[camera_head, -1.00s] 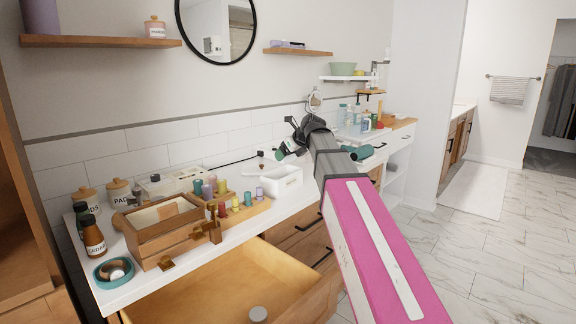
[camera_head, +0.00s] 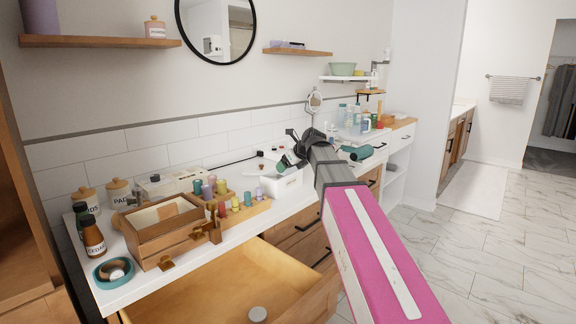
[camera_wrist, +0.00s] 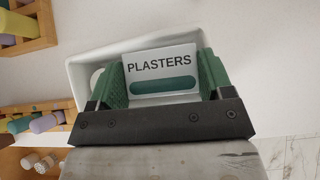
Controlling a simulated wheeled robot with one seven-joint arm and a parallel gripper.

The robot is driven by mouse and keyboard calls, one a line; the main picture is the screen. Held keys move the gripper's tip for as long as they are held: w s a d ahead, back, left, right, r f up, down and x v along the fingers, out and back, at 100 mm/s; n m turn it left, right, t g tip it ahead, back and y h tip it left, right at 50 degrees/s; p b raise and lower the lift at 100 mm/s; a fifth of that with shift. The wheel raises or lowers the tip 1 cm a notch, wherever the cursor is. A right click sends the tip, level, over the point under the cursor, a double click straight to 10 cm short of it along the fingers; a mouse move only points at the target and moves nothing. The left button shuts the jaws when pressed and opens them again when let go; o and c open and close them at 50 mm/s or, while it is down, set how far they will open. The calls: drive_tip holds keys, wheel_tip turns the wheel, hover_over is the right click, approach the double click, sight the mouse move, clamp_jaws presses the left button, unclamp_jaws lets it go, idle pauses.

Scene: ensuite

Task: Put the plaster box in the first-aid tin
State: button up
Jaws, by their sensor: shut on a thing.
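The plaster box (camera_wrist: 160,68) is white with the word PLASTERS and a green bar. In the wrist view it sits between the green finger pads of my gripper (camera_wrist: 162,75), which is shut on it. Behind it is a white open-topped container (camera_wrist: 84,72), apparently the first-aid tin, whose rim surrounds the box in the picture. In the head view this tin (camera_head: 283,186) stands on the counter, with my gripper (camera_head: 289,163) at its top. I cannot tell how far the box is below the rim. The box is hard to make out in the head view.
Left of the tin are a wooden rack (camera_head: 244,212) with coloured spools and a wooden box (camera_head: 165,229). An open drawer (camera_head: 215,287) juts out below the counter. A teal roll (camera_head: 357,153) and bottles stand to the right.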

drive_tip(key=shift+f, duration=0.3)
drive_tip(key=o, duration=0.9)
drive_tip(key=shift+r, duration=0.1)
drive_tip(key=shift+r, duration=0.25)
drive_tip(key=v, duration=1.2)
drive_tip(key=shift+r, duration=0.3)
